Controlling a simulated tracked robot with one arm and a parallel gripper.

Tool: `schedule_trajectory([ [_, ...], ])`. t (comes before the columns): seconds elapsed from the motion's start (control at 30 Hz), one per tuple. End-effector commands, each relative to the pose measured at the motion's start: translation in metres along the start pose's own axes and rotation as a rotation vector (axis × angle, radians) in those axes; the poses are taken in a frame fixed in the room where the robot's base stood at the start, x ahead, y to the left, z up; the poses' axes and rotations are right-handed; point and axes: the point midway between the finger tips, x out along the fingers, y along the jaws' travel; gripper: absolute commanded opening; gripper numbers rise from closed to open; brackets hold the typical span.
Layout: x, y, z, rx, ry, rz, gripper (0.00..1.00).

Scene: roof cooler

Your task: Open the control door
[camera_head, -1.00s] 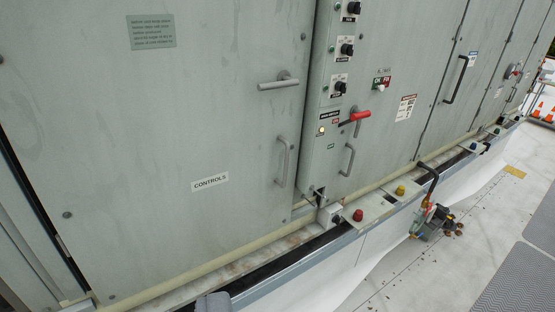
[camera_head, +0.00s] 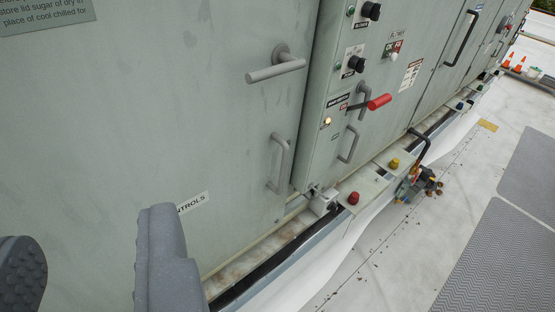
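The control door (camera_head: 130,120) is a large grey-green panel filling the left of the view, flush with the cabinet as far as I can see. Its CONTROLS label (camera_head: 194,203) is partly hidden behind my gripper. A grey lever handle (camera_head: 276,67) points left near the door's right edge. A fixed grey pull handle (camera_head: 279,163) is below it. My gripper (camera_head: 92,262) shows at the lower left, its two dark grey fingers wide apart with nothing between them. It is left of and below both handles, touching neither.
A narrow panel right of the door carries black knobs (camera_head: 371,11), a lit lamp (camera_head: 327,121) and a red-gripped lever (camera_head: 379,102). A ledge with red (camera_head: 353,198) and yellow (camera_head: 394,163) caps runs along the bottom. Pale floor lies at the right.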

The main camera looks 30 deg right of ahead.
Motion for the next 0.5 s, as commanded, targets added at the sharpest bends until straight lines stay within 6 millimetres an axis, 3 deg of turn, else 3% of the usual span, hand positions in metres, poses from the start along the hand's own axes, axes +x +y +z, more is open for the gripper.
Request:
schedule_trajectory([
  [0.3,0.007,0.006,0.0,0.0,0.006,0.018,0.29],
  [0.37,0.019,0.015,0.0,-0.003,0.018,0.045,0.29],
  [0.5,0.069,0.06,0.005,-0.023,0.065,0.152,0.29],
])
